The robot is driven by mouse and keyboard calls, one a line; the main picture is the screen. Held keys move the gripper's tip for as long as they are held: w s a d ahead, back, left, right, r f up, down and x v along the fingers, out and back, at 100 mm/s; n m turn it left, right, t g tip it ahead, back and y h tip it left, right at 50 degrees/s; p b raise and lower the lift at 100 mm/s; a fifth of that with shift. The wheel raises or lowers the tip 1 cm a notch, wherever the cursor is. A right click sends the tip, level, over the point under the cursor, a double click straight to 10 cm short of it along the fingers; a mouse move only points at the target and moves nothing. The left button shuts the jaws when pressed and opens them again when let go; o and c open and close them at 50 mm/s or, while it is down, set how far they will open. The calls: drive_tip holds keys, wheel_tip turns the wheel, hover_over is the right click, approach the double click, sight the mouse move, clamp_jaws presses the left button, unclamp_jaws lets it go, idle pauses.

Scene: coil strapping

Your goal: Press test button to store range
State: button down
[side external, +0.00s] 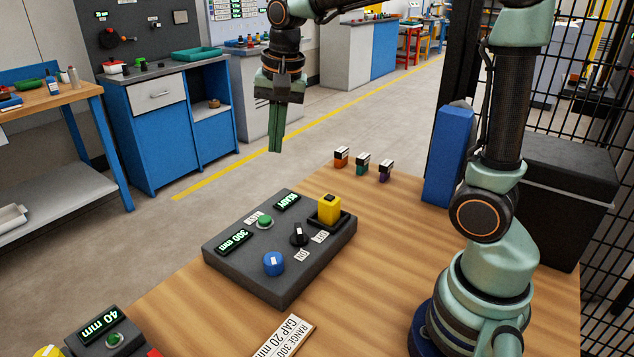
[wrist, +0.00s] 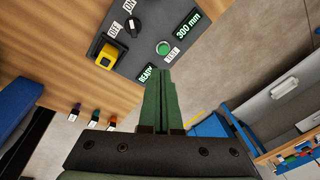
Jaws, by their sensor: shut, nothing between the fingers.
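A dark grey control box (side external: 245,260) lies on the wooden table. Its green test button (side external: 265,222) sits between a display reading READY (side external: 287,202) and a display reading 300 mm (side external: 235,242). The green button also shows in the wrist view (wrist: 163,48), with a small white label beside it. My gripper (side external: 275,150) is shut and empty, its green fingers pointing down. It hangs in the air above and beyond the box, apart from the button. In the wrist view the fingertips (wrist: 160,72) appear just below the button and partly overlap the box's edge.
The box also carries a black selector knob (side external: 299,235), a blue knob (side external: 273,263) and a yellow block (side external: 329,208) in a black holder. Several small coloured pieces (side external: 362,163) stand at the table's far edge. A sign (side external: 284,340) and a 40 mm unit (side external: 98,327) lie in front.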

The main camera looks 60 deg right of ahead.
sight(265, 219)
drive_tip(key=w+d+f+m+g, duration=0.1)
drive_tip(key=w+f+m+g, duration=0.1)
drive_tip(key=w+f+m, duration=0.3)
drive_tip(key=shift+w+d+m, duration=0.2)
drive_tip(key=shift+w+m, duration=0.6)
drive_tip(key=shift+m, duration=0.1)
drive_tip(key=shift+f, duration=0.1)
wheel_tip(265, 219, down, 14)
idle(0.3)
drive_tip(key=shift+s+f, duration=0.1)
drive_tip(key=shift+f, duration=0.95)
wheel_tip(265, 219, up, 15)
drive_tip(key=shift+r, duration=0.15)
